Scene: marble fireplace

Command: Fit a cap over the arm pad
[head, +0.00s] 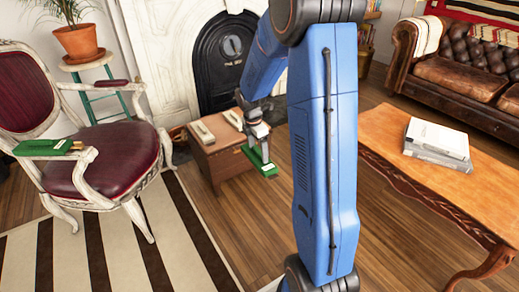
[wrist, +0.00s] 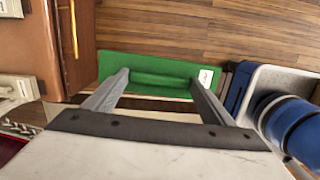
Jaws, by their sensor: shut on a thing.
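My gripper (head: 259,146) is shut on a green cap (head: 263,167) and holds it in the air beside a low brown chest. In the wrist view the cap (wrist: 150,68) is a long green piece with a raised rib between my fingers (wrist: 159,80) and a small white label at its right end. The armchair (head: 119,160) has maroon upholstery and a pale worn frame. Its far arm pad (head: 107,84) is bare maroon. Its near arm bears another green cap (head: 42,147), with a yellowish piece at its right end; the pad beneath is hidden.
The brown chest (head: 226,162) bears two cream blocks (head: 201,132) (head: 233,119). A plant stand (head: 88,62) is behind the chair. A wooden table (head: 425,178) with books (head: 437,141) stands at right. Bare floor (head: 221,215) lies between chair and arm.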

